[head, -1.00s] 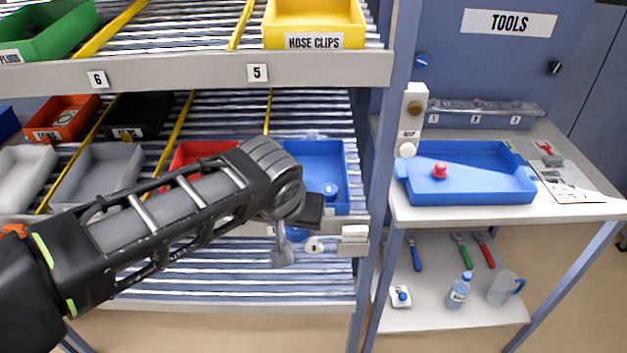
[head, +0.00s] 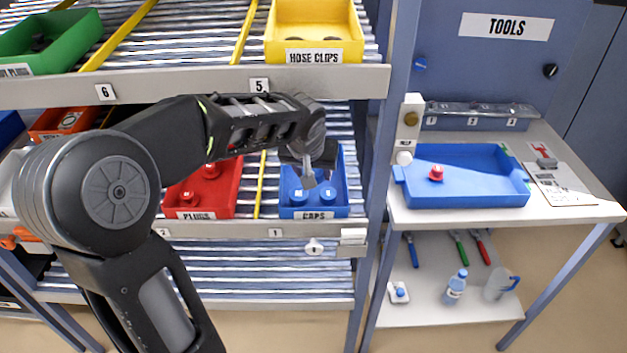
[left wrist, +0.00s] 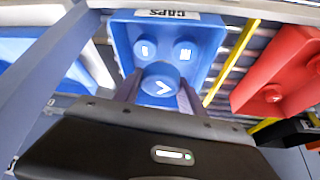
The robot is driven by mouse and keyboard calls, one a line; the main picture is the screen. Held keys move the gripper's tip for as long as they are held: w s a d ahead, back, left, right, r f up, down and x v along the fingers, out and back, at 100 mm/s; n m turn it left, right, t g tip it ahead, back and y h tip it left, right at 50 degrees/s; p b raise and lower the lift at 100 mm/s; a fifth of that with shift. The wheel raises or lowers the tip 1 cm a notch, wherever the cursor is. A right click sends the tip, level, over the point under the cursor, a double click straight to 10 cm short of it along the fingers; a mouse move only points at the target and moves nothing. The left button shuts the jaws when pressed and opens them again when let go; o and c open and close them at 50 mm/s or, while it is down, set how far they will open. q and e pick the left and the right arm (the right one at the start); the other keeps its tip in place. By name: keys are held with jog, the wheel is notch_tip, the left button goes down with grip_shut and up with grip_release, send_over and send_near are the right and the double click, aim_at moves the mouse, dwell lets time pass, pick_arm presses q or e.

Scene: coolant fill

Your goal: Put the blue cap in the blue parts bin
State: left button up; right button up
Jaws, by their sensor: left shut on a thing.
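The blue parts bin (head: 344,172), labelled CAPS, stands on the middle rack level. Two blue caps (head: 299,197) (head: 327,196) sit in it. My left gripper (head: 308,172) is over the bin. In the left wrist view my left gripper (left wrist: 160,90) is shut on a blue cap (left wrist: 160,78) with a white mark on top. The held cap appears in front of the two caps in the bin (left wrist: 120,35). In the head view I cannot make out the held cap behind the gripper. My right gripper is not in view.
A red PLUGS bin (head: 232,185) stands left of the blue bin. A yellow HOSE CLIPS bin (head: 315,15) is on the shelf above. A rack post (head: 380,150) is to the right, then a bench with a blue tray (head: 470,190) holding a red cap (head: 436,173).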

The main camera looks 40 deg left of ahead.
aim_at(299, 198)
pick_arm(q)
notch_tip(299, 198, down, 4)
jog(key=shift+r+p, duration=0.25)
jog(key=shift+p, duration=0.15)
jog(key=shift+f+b, duration=0.3)
jog(key=shift+b, duration=0.1)
jog(key=o, duration=1.3)
jog(key=shift+r, duration=0.15)
